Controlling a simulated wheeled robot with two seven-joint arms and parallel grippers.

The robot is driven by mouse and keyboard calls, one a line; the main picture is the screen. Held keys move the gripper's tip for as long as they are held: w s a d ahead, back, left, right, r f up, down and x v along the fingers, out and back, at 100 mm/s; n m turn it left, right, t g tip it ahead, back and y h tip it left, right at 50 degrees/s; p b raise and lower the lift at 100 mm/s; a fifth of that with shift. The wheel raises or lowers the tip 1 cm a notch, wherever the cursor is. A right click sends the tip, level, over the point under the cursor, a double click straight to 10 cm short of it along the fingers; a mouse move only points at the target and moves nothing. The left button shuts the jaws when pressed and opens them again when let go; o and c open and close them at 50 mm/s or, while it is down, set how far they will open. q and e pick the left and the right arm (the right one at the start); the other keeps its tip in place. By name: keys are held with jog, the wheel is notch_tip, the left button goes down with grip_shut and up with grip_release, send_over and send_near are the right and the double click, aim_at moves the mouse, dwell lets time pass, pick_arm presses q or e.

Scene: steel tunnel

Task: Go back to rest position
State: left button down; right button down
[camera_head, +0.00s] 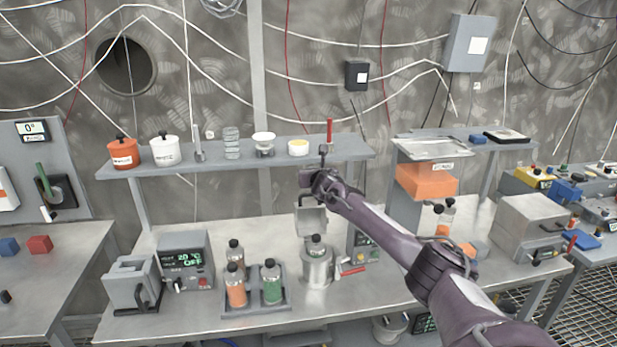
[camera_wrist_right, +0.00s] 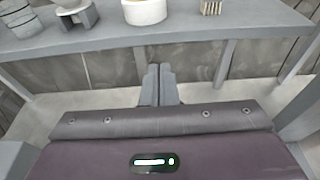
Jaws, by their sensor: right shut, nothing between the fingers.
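My right arm comes in from the lower right in the head view and reaches up over the middle bench. My right gripper (camera_head: 306,178) is at its end, just below the front edge of the upper shelf (camera_head: 230,163), as seen from the head. In the right wrist view, the two fingers of my right gripper (camera_wrist_right: 160,82) are together with nothing between them. They point toward the shelf's front edge. My left gripper is not in view.
Below the right gripper stands a steel container (camera_head: 317,268) with a raised lid and a bottle in it. A bottle tray (camera_head: 257,305) is to its left. An orange box (camera_head: 427,181) and a grey box (camera_head: 530,225) stand right. The shelf holds several pots and dishes.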

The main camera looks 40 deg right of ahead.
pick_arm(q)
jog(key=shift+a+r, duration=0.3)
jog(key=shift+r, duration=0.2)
pick_arm(e)
jog(key=shift+s+d+r, duration=0.1)
jog(key=shift+r, duration=0.45)
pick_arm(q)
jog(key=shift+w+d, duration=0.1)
